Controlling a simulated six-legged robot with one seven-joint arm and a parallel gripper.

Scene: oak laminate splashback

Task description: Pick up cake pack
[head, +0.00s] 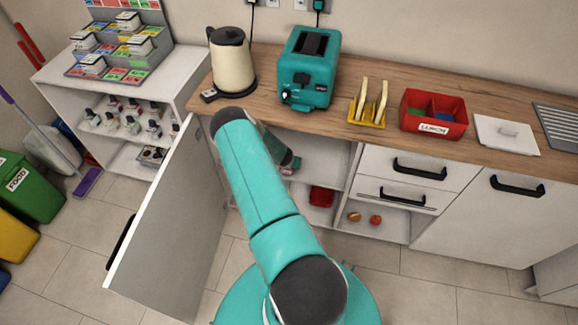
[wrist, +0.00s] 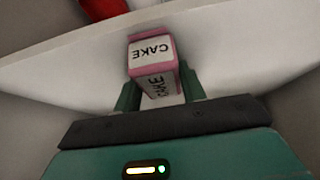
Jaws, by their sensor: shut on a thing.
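The cake pack (wrist: 151,52) is a small pink box with white labels reading CAKE. In the wrist view it sits between the two teal fingers of my gripper (wrist: 160,88), which is shut on it. In the head view my gripper (head: 291,163) is inside the open cupboard, at the upper shelf space. My arm hides part of that space, and I cannot make out the pack there.
The open cupboard door (head: 170,225) stands left of my arm. A pale shelf (wrist: 235,50) crosses the wrist view, with a red thing (wrist: 103,9) beyond it. A red item (head: 321,196) lies on the lower shelf. The counter (head: 385,133) above holds a teal toaster (head: 310,70).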

